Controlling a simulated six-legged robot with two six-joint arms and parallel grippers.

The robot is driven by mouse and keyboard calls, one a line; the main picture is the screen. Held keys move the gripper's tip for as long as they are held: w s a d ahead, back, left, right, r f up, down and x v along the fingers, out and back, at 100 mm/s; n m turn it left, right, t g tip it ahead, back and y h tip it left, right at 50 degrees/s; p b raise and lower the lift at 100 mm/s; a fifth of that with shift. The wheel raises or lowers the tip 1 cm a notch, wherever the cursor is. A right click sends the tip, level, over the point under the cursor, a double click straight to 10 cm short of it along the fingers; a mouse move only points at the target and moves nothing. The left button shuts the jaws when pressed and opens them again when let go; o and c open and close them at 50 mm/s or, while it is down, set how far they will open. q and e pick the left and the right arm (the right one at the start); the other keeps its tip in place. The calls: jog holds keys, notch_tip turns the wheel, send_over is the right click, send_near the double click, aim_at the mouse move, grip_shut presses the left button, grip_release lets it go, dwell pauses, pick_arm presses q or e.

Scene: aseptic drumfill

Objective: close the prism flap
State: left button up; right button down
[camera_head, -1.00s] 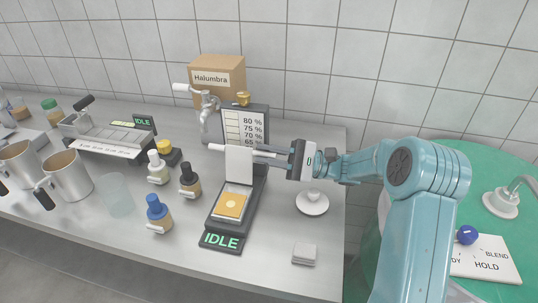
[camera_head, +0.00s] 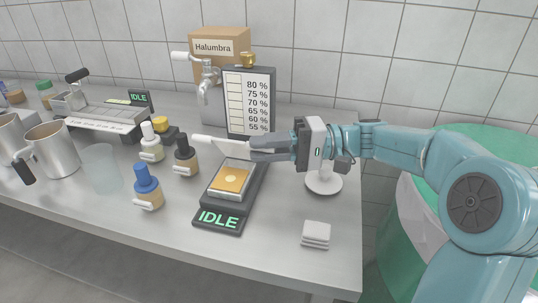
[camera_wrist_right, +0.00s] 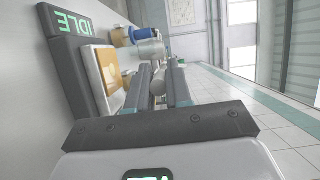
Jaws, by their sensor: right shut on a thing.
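The prism flap (camera_head: 222,147) is a white plate on the dark instrument (camera_head: 250,200) with a green IDLE display. My right gripper (camera_head: 256,149) comes in from the right and is shut on the flap's right end. The right wrist view shows my two fingers (camera_wrist_right: 165,85) close together beside the amber plate (camera_wrist_right: 104,70); the grip itself is partly hidden there. My left gripper is not in view.
Dropper bottles (camera_head: 147,187) and a clear cup (camera_head: 102,168) stand left of the instrument, metal jugs (camera_head: 53,148) further left. A percentage scale (camera_head: 250,103) stands behind. A white round base (camera_head: 324,183) and stacked pads (camera_head: 316,234) are at right. Bare table lies in front.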

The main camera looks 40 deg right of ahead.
jog(key=a+f+n+h+b, duration=0.1)
jog(key=n+b, duration=0.1)
jog(key=b, duration=0.2)
jog(key=s+a+f+n+h+b, duration=0.1)
jog(key=f+n+b, duration=0.1)
jog(key=b, duration=0.2)
jog(key=s+f+n+h+b, duration=0.1)
jog(key=f+n+b, duration=0.1)
jog(key=b, duration=0.2)
jog(key=shift+s+a+f, duration=0.1)
jog(key=shift+s+a, duration=0.05)
jog(key=shift+a, duration=0.25)
pick_arm(q)
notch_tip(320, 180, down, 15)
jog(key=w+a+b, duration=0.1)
jog(key=b, duration=0.1)
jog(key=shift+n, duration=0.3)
pick_arm(e)
jog(key=shift+a+f+n+h, duration=0.1)
jog(key=shift+f+n+h, duration=0.4)
jog(key=shift+n, duration=0.4)
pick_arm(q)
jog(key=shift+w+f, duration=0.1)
pick_arm(e)
jog(key=c, duration=1.1)
grip_release()
